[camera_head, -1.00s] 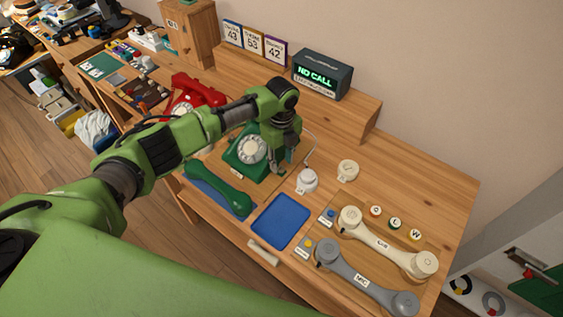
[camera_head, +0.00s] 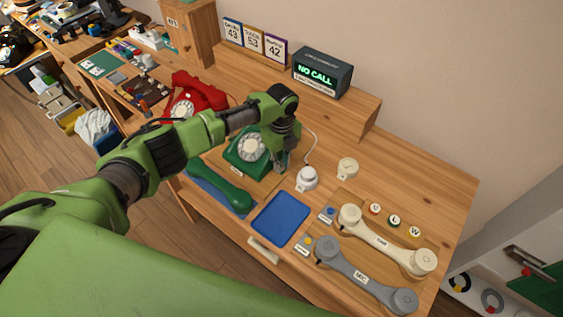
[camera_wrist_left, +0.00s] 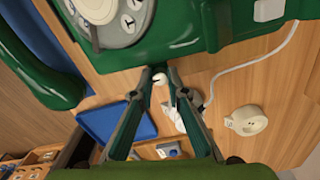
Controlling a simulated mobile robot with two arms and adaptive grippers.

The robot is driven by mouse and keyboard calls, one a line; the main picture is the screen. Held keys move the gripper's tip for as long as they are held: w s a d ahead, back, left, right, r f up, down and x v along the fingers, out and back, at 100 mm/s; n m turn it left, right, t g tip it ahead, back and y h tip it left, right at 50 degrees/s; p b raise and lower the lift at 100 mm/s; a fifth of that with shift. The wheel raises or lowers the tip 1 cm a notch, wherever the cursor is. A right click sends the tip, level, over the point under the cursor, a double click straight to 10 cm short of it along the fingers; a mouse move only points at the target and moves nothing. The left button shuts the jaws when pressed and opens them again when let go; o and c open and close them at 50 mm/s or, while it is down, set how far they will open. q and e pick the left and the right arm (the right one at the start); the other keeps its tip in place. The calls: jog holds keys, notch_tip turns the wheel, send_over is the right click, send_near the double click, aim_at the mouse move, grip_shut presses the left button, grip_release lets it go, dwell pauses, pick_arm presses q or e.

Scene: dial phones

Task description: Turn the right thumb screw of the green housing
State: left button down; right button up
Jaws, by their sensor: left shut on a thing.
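The green housing (camera_head: 238,160) is a dial phone body with a pale dial, standing on the wooden desk. It fills the top of the left wrist view (camera_wrist_left: 185,50). My left gripper (camera_head: 278,168) points down at the housing's right side. In the left wrist view its fingers (camera_wrist_left: 160,76) are closed around a small pale thumb screw (camera_wrist_left: 160,80) at the housing's edge. Most of the screw is hidden between the fingertips. My right gripper is in neither view.
A green handset (camera_head: 220,187) lies left of a blue tray (camera_head: 281,219). Two white round parts (camera_head: 307,180) (camera_head: 347,168) stand right of the housing, with a pale cord nearby. Cream (camera_head: 385,240) and grey (camera_head: 362,275) handsets lie at right. A red phone (camera_head: 196,95) stands behind.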

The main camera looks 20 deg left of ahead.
pick_arm(q)
jog(key=n+p, duration=0.2)
jog(key=n, duration=0.2)
jog(key=shift+r+n, duration=0.1)
jog(key=shift+n, duration=0.2)
jog(key=n+p, duration=0.2)
jog(key=n, duration=0.3)
jog(key=shift+n, duration=0.4)
dwell(0.3)
jog(key=c, duration=2)
grip_release()
jog(key=shift+o, duration=0.2)
jog(key=shift+a, duration=0.1)
jog(key=shift+r, duration=3.95)
